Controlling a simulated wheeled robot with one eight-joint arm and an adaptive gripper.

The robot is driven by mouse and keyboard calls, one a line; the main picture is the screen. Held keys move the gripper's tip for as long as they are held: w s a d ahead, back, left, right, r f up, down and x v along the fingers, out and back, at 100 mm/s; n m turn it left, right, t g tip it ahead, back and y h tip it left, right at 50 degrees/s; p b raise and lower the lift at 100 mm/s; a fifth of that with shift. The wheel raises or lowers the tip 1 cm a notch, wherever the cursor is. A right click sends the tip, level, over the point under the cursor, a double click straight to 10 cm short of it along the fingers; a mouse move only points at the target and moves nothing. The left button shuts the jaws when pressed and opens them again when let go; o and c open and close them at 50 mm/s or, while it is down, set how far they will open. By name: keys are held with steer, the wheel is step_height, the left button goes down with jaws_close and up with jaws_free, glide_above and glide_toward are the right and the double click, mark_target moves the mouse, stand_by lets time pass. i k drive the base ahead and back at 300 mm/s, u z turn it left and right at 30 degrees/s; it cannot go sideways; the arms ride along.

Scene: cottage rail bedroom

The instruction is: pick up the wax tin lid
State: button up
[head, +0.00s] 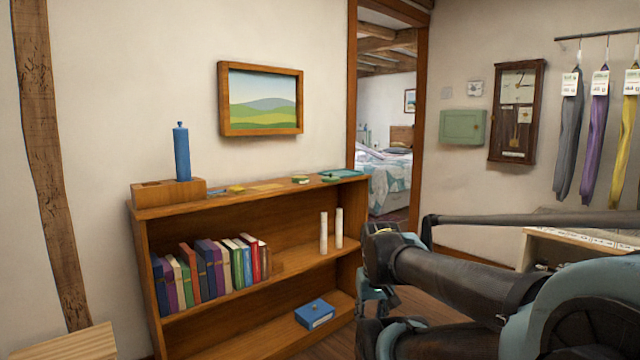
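I cannot single out the wax tin lid with certainty. Several small flat things lie on top of the wooden bookcase (160,208). Among them are a yellow piece (236,188), a small dark and green round-looking thing (300,180) and a green piece (331,178) near a teal tray (350,173). They are too small to name surely. My arm reaches in from the right. My gripper (376,300) seems to hang at its end, in front of the bookcase's right end and below its top. Its fingers are partly hidden by my arm, so its opening is unclear.
A blue cylinder (181,152) stands in a wooden block (160,193) on the bookcase's left end. Books (205,268), two white cylinders (331,232) and a blue box (314,314) occupy the shelves. A doorway is behind; a table (575,245) stands right.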

mark_target(331, 179)
steer(key=u, duration=0.05)
steer(key=i, duration=1)
steer(key=z, duration=0.05)
